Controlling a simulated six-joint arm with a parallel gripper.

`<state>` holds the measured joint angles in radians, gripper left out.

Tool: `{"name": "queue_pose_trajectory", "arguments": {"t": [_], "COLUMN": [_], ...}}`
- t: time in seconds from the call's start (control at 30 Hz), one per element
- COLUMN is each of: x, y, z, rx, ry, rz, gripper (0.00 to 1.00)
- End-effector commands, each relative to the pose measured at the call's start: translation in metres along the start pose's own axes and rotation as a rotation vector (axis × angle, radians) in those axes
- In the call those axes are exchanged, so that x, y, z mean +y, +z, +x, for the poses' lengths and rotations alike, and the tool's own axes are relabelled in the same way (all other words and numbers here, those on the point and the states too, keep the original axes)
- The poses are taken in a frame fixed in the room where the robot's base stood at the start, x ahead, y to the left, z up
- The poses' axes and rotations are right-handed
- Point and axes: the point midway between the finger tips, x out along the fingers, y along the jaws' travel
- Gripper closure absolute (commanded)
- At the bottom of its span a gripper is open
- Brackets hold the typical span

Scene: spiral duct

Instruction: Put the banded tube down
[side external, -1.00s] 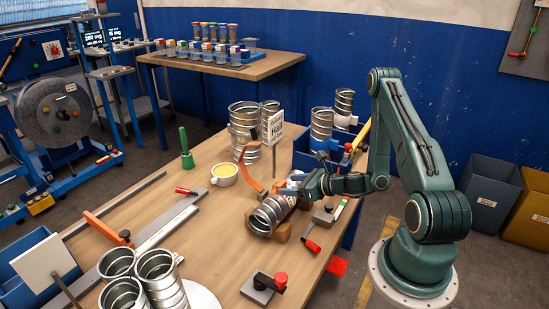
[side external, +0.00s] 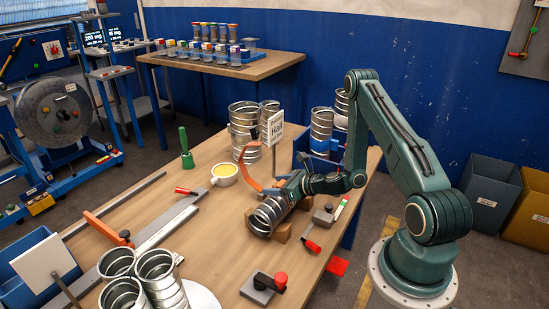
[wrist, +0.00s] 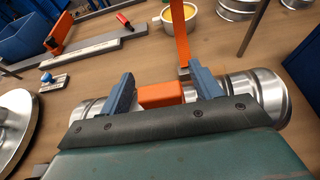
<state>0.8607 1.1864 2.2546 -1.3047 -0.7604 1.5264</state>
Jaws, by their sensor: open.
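A silvery ribbed tube (side external: 267,214) lies tilted on brown wooden blocks (side external: 283,233) on the bench. My gripper (side external: 287,192) is at the tube's upper right end and hides part of it. In the wrist view the metal tube (wrist: 262,92) runs across behind my fingers. My gripper (wrist: 163,92) is open there, with its two blue fingers apart and an orange piece (wrist: 160,95) showing between them. Whether the fingers touch the tube cannot be told.
An orange curved arm (side external: 250,168) stands close behind the gripper. A sign (side external: 274,129), a yellow-filled cup (side external: 224,175) and tall ribbed tubes (side external: 245,120) are farther back. More tubes (side external: 155,280) stand front left. A red-handled tool (side external: 312,246) lies right.

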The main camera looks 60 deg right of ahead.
Motion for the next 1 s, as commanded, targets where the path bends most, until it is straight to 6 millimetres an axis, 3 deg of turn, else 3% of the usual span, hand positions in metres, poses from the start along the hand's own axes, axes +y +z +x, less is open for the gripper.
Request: {"name": "queue_pose_trajectory", "arguments": {"t": [0.5,0.83,1.0], "x": [-0.0001,-0.0001,-0.0004], "y": [0.0001,0.0002,0.0009], "z": [0.0009,0.0008,0.0008], "rx": [0.0,-0.001,-0.002], "ry": [0.0,0.0,-0.001], "rz": [0.0,0.0,0.001], "gripper": [0.36,0.99,1.0]}}
